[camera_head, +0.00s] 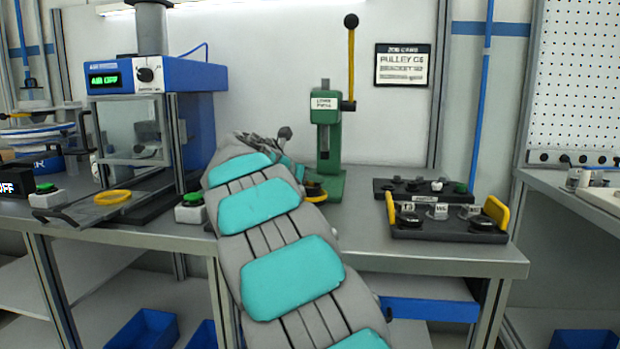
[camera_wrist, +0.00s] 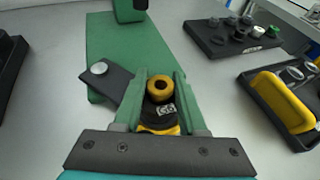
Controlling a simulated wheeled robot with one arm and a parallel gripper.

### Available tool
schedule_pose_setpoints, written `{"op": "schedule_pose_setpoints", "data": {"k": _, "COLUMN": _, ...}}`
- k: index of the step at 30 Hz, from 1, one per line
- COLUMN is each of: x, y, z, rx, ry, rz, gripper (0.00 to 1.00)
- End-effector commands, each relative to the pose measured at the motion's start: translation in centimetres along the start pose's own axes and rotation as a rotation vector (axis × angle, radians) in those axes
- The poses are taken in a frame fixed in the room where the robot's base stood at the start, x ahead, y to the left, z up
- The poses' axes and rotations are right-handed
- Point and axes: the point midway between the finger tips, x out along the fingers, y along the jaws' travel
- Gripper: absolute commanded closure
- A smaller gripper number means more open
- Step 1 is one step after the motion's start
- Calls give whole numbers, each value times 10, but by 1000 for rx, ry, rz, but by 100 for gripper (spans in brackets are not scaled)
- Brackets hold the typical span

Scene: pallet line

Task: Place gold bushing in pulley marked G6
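The gold bushing (camera_wrist: 159,87), a small ring with a dark hole, is between the green fingertips of my gripper (camera_wrist: 160,82) in the wrist view. The fingers lie close along both its sides. Just below it in that view is a black pulley with a white G6 label (camera_wrist: 167,109) and yellow (camera_wrist: 172,130) under it. Whether the bushing is seated in the pulley or just above it, I cannot tell. In the head view my arm hides the gripper and bushing; part of a yellow-rimmed dark piece (camera_head: 315,192) shows at the press base.
The green press (camera_head: 328,140) has a raised lever (camera_head: 351,60). A black rack (camera_head: 425,190) and a tray with yellow handles (camera_head: 449,235) stand at right. At left are a blue machine reading AIR OFF (camera_head: 150,76) and a yellow ring (camera_head: 112,197). A wall sign (camera_head: 402,65) names PULLEY G6.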

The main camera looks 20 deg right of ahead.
Motion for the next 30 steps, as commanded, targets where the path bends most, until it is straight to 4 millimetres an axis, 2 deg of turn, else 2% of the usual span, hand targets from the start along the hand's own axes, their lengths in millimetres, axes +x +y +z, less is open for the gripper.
{"op": "schedule_pose_setpoints", "data": {"k": 1, "x": 2, "y": 0, "z": -4, "rx": -1, "ry": 8, "rz": -4, "gripper": 48}}
{"op": "schedule_pose_setpoints", "data": {"k": 5, "x": 3, "y": -1, "z": -5, "rx": -1, "ry": 10, "rz": -5, "gripper": 33}}
{"op": "schedule_pose_setpoints", "data": {"k": 19, "x": 1, "y": -1, "z": -2, "rx": 0, "ry": 13, "rz": -7, "gripper": 33}}
{"op": "schedule_pose_setpoints", "data": {"k": 30, "x": -81, "y": 0, "z": 4, "rx": 0, "ry": 5, "rz": -2, "gripper": 33}}
